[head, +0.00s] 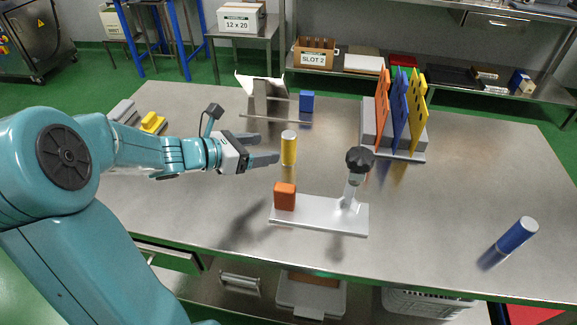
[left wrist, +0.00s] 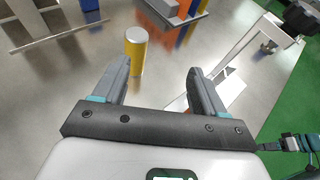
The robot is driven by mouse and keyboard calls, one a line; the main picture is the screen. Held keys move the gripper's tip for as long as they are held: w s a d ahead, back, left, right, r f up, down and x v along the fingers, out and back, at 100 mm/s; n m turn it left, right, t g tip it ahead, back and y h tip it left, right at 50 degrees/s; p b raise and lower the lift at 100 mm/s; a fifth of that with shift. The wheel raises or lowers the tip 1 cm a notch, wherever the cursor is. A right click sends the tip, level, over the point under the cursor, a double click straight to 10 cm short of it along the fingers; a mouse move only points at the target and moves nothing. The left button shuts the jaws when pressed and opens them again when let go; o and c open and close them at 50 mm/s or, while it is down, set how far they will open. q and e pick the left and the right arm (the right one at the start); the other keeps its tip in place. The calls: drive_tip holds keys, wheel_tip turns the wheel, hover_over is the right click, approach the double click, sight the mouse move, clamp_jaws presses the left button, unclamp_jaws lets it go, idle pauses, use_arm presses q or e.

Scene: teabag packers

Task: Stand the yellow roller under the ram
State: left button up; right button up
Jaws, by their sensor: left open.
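The yellow roller (head: 289,150) stands upright on the steel table near its middle. It also shows in the left wrist view (left wrist: 136,52), just beyond the tip of the left-hand finger. My left gripper (head: 270,150) is open and empty beside the roller, its fingers pointing at it from the left; the wrist view shows both fingers (left wrist: 156,72) spread. A grey base plate (head: 325,215) carries an orange block (head: 285,197) at its left end and a slanted post with a black knob (head: 359,160) at its right. I cannot tell which part is the ram.
A rack of orange, blue and yellow perforated plates (head: 400,115) stands at back right. A blue block (head: 306,101) sits by a metal stand (head: 262,95) at the back. A yellow block (head: 152,123) lies behind my arm. The right table middle is clear.

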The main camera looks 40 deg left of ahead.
sight(284, 144)
use_arm(q)
drive_tip(key=shift+n+y, duration=0.3)
drive_tip(key=shift+y, duration=0.3)
drive_tip(key=w+f, duration=0.1)
drive_tip(key=w, duration=0.1)
drive_tip(key=w+a+f+b, duration=0.1)
drive_tip(key=w+f, duration=0.1)
drive_tip(key=w, duration=0.1)
drive_tip(key=w+f, duration=0.2)
drive_tip(key=shift+w+a+b, duration=0.25)
drive_tip(key=shift+w+b, duration=0.05)
drive_tip(key=shift+b, duration=0.1)
drive_tip(key=x, duration=0.6)
drive_tip(key=shift+w+a, duration=0.15)
drive_tip(key=c, duration=1.2)
drive_tip(key=shift+c, duration=0.4)
wheel_tip(284, 144, up, 20)
drive_tip(key=p, duration=0.8)
use_arm(e)
wheel_tip(284, 144, up, 5)
drive_tip(key=shift+w, duration=0.1)
